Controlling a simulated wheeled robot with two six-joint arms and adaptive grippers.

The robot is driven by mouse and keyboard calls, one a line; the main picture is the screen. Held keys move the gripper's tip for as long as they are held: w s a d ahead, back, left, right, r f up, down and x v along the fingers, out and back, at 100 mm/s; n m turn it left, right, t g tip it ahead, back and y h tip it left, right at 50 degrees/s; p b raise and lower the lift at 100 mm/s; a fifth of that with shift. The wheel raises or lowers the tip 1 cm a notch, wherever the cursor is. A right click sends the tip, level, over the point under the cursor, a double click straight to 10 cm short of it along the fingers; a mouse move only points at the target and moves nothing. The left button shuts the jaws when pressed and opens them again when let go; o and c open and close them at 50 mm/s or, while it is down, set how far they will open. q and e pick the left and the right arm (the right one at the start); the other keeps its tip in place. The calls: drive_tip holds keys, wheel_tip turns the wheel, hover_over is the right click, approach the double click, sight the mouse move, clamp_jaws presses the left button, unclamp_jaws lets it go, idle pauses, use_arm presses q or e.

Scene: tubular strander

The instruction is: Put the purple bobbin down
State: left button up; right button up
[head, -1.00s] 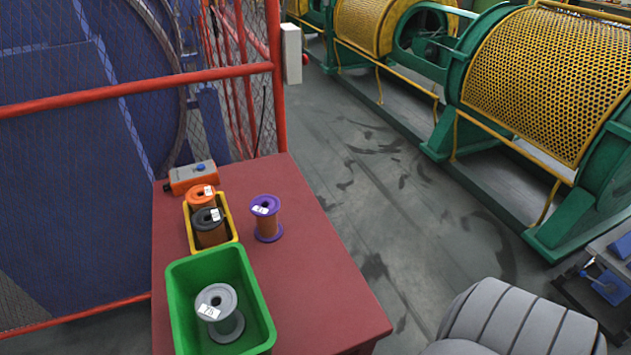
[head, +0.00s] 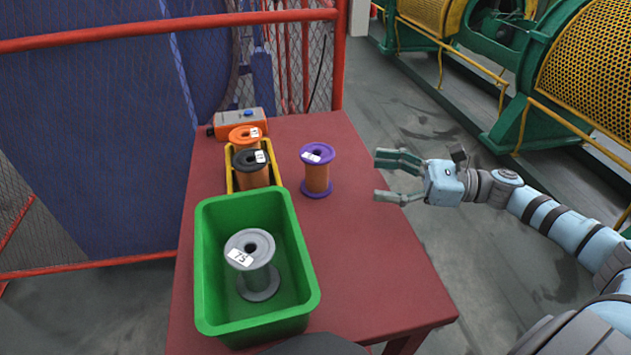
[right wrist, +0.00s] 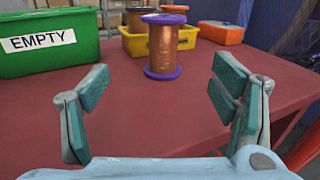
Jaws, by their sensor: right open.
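The purple bobbin (head: 316,170), with purple flanges and copper-coloured winding, stands upright on the red table (head: 390,270), right of the yellow bin. It also stands upright ahead of my fingers in the right wrist view (right wrist: 163,48). My right gripper (head: 388,177) is open and empty, to the right of the bobbin and apart from it. In the right wrist view its two fingers (right wrist: 158,105) are spread wide with bare table between them. My left gripper is not in view.
A green bin (head: 206,262), labelled EMPTY in the wrist view, holds a grey bobbin (head: 258,272). A yellow bin (head: 229,182) behind it holds an orange bobbin (head: 245,134) and a black-flanged bobbin (head: 251,168). An orange box (head: 240,122) stands at the back. The table's right part is clear.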

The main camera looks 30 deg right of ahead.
drive_tip(key=b+x, duration=0.1)
drive_tip(key=x, duration=0.6)
drive_tip(key=shift+w, duration=0.35)
drive_tip(key=x, duration=0.6)
drive_tip(key=shift+d, duration=0.15)
drive_tip(key=c, duration=1.7)
wheel_tip(320, 180, up, 19)
drive_tip(key=p, duration=0.6)
wheel_tip(320, 180, up, 5)
drive_tip(key=p, duration=0.3)
hover_over(317, 167)
drive_tip(key=s+a, duration=0.1)
use_arm(q)
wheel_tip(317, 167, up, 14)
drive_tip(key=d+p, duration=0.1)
drive_tip(key=p, duration=0.6)
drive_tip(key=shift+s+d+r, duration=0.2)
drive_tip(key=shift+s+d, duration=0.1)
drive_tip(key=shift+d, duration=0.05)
use_arm(e)
drive_tip(key=s+a+f, duration=0.1)
drive_tip(key=s+f, duration=0.2)
drive_tip(key=f, duration=0.1)
drive_tip(key=s+a+f, duration=0.1)
drive_tip(key=s+f, duration=0.3)
drive_tip(key=s+a+f, duration=0.1)
drive_tip(key=s+f, duration=0.2)
drive_tip(key=f, duration=0.1)
drive_tip(key=shift+s+a+f, duration=0.15)
drive_tip(key=shift+f, duration=0.2)
